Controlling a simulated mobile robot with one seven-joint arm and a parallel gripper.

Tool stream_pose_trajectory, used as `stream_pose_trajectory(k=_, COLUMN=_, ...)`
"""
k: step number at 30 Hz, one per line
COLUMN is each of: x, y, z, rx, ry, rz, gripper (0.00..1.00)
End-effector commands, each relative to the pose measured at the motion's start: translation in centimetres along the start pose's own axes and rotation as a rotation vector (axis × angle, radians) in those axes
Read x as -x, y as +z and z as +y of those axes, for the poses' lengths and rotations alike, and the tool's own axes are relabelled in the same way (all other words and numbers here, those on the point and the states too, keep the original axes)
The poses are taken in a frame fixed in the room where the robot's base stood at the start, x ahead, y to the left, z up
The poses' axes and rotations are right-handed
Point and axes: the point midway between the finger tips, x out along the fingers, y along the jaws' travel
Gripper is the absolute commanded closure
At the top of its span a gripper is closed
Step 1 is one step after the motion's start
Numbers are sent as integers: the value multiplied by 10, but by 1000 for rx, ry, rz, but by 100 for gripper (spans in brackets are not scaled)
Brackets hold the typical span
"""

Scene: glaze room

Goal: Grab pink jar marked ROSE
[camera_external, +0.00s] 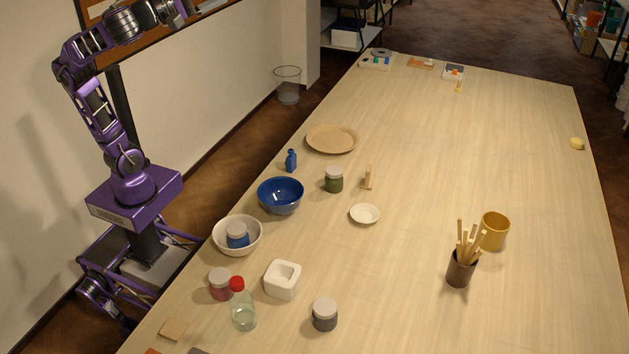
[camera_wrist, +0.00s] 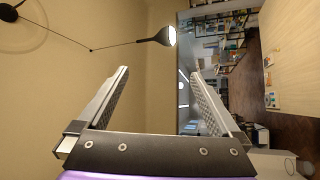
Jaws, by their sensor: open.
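A pink-red jar with a pale lid (camera_external: 220,284) stands near the front left edge of the table, just left of a clear bottle with a red cap (camera_external: 242,305). Its label cannot be read at this size. In the wrist view my gripper (camera_wrist: 157,80) is open and empty, its two fingers wide apart, facing a wall and shelves. In the external view my arm is raised at the far left, away from the table, and the gripper end is out of the picture. The pink jar is not in the wrist view.
A blue bowl (camera_external: 280,195) and a green jar (camera_external: 334,180) are farther back.

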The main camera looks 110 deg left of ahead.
Motion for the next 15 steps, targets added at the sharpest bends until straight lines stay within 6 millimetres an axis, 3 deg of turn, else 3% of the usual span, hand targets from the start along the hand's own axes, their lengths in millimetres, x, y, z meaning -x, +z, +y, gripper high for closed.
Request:
stream_pose_trajectory(k=3, x=-13, y=-18, z=-17, rx=45, ry=-108, rz=37, gripper=0)
stream_pose_trajectory(k=12, x=-94, y=-67, z=-100, rx=-164, ry=-242, rz=111, gripper=0)
stream_pose_trajectory(k=15, x=-94, y=-61, z=-104, rx=-183, ry=-233, rz=100, gripper=0)
